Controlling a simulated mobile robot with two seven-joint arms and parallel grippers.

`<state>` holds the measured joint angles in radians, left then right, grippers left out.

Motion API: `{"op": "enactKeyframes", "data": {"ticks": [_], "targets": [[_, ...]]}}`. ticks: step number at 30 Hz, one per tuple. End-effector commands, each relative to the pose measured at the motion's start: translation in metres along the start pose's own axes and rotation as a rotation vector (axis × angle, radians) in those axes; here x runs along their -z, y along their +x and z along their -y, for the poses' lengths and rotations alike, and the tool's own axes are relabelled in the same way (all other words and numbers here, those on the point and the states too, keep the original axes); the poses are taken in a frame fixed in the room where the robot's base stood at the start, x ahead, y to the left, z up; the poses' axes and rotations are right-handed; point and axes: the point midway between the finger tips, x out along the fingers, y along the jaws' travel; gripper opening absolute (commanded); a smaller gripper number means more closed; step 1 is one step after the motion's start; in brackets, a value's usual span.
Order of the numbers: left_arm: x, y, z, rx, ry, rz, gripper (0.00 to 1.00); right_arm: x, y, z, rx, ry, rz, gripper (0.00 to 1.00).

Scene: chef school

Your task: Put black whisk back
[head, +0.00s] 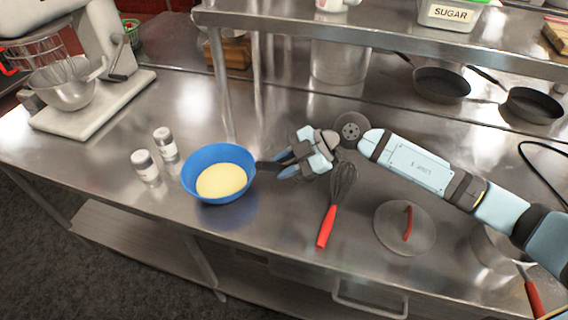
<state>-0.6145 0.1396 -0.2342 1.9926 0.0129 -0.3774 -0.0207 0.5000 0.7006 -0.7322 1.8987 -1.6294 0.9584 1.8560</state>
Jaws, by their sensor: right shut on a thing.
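My right gripper (287,164) is beside the right side of a blue bowl (205,191) that holds pale yellow contents. It is shut on a dark object (265,166) that sticks out toward the bowl's rim. Too little of this object shows to tell whether it is a black whisk. A whisk (342,190) with black wires and a red handle lies on the steel counter, below and right of the gripper and apart from it. My left gripper is not in view.
Two shakers (146,166) stand left of the bowl. A stand mixer (75,80) is at the far left. A lid with a red handle (391,228) lies right of the whisk. Black pans (440,84) stand under the steel shelf (380,38). Free counter lies behind the bowl.

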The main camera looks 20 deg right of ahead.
Motion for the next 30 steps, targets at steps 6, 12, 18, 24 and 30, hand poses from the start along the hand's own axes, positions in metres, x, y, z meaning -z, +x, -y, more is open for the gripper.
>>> {"op": "enactKeyframes", "data": {"ticks": [6,12,18,24,30], "targets": [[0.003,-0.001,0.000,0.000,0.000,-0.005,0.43,0.000,0.000,-0.001,-0.001,-0.001,0.000,0.01],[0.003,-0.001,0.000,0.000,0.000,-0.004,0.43,-0.002,0.001,0.001,0.000,-0.001,0.000,0.47],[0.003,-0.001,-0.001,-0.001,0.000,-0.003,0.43,-0.001,0.001,0.001,0.000,-0.001,0.000,0.50],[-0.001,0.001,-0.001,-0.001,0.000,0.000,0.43,0.000,-0.006,-0.001,-0.002,-0.001,0.001,0.50],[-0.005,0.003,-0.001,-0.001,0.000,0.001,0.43,-0.001,-0.042,0.000,-0.001,-0.002,0.004,0.50]]}}
